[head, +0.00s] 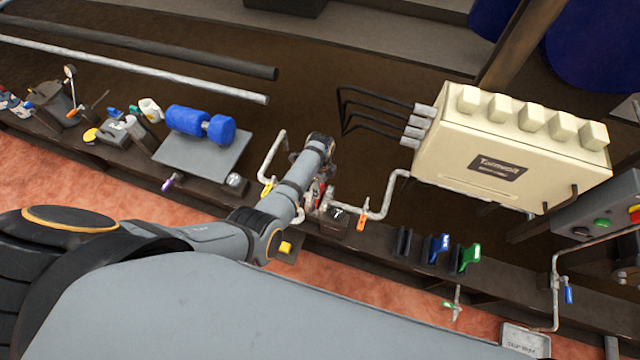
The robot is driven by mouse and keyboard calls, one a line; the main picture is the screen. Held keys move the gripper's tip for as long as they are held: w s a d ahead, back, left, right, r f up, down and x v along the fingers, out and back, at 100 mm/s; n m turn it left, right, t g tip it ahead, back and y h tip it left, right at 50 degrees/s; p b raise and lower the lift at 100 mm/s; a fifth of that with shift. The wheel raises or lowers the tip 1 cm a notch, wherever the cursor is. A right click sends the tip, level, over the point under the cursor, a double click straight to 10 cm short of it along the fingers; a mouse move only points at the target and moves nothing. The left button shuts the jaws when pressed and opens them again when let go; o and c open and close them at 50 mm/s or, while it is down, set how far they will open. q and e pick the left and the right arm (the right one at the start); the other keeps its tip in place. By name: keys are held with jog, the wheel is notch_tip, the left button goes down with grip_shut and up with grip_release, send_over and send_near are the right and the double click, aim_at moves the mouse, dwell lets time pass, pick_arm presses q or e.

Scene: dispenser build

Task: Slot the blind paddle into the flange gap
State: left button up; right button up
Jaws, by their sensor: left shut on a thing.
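My left gripper (317,192) is small and partly hidden behind its own wrist. It is shut on a small piece with red on it, which I take to be the blind paddle (319,194); its shape is mostly hidden. The gripper is at the pipe run, between the left pipe (274,152) with a yellow handle and the right pipe (385,206) with an orange handle. The flange gap is hidden or too small to make out, so I cannot tell whether the paddle is in it. My right gripper is not in view.
A cream box (505,150) with cables stands right of the pipes. Blue and green handles (465,257) are on the dark ledge to the right. A grey plate (203,160) bears a blue cylinder (190,121) at left. Two long bars (140,70) lie behind.

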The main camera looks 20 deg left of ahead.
pick_arm(q)
jog(key=shift+f+b, duration=0.4)
jog(key=shift+f, duration=0.3)
jog(key=o, duration=1.6)
jog(key=shift+o, duration=0.2)
jog(key=o, duration=0.4)
